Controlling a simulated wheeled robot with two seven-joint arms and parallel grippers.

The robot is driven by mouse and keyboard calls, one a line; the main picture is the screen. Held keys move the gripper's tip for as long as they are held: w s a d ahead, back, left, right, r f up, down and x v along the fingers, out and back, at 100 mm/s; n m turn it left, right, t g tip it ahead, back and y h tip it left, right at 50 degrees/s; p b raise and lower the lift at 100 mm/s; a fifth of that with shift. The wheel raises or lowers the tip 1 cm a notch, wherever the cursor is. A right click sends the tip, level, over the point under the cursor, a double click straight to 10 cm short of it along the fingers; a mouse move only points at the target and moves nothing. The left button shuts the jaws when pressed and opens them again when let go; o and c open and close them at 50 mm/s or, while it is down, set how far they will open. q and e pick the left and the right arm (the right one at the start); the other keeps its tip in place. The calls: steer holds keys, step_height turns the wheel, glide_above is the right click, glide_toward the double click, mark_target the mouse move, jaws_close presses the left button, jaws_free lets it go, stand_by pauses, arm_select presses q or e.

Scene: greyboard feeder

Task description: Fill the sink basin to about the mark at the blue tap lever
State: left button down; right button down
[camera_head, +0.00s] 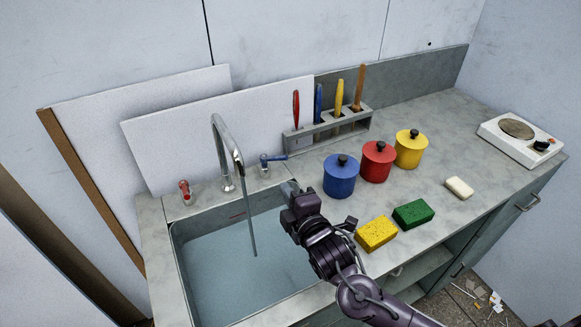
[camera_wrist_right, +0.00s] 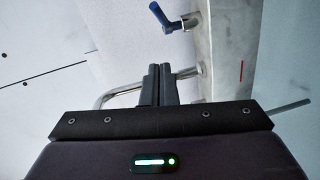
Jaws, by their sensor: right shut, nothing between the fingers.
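The sink basin (camera_head: 176,262) holds blue-grey water (camera_head: 225,275). A thin stream (camera_head: 250,225) runs from the spout of the chrome tap (camera_head: 216,135) into it. A short red mark (camera_head: 238,214) is on the basin's back wall, seemingly just above the water; the wrist view shows it too (camera_wrist_right: 241,70). The blue tap lever (camera_head: 273,158) is behind the basin, and is at the top of the wrist view (camera_wrist_right: 165,17). My right gripper (camera_head: 289,188) is shut and empty over the basin's right rim, apart from the blue lever. My left gripper is out of view.
A red tap lever (camera_head: 186,190) stands left of the spout. Blue (camera_head: 341,177), red (camera_head: 377,162) and yellow (camera_head: 410,149) pots stand to the right. Yellow (camera_head: 377,233) and green (camera_head: 413,214) sponges lie near my right arm. A tool rack (camera_head: 330,128) is behind.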

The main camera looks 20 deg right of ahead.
mark_target(283, 159)
steer(key=w+d+f+p, duration=0.1)
steer(key=w+p, duration=0.1)
steer(key=w, duration=0.9)
steer(key=shift+f, duration=0.4)
steer(key=shift+w+d, duration=0.15)
steer(key=shift+d, duration=0.2)
steer(key=shift+w+d, duration=0.35)
steer(key=shift+d, duration=0.15)
steer(key=shift+p, duration=0.3)
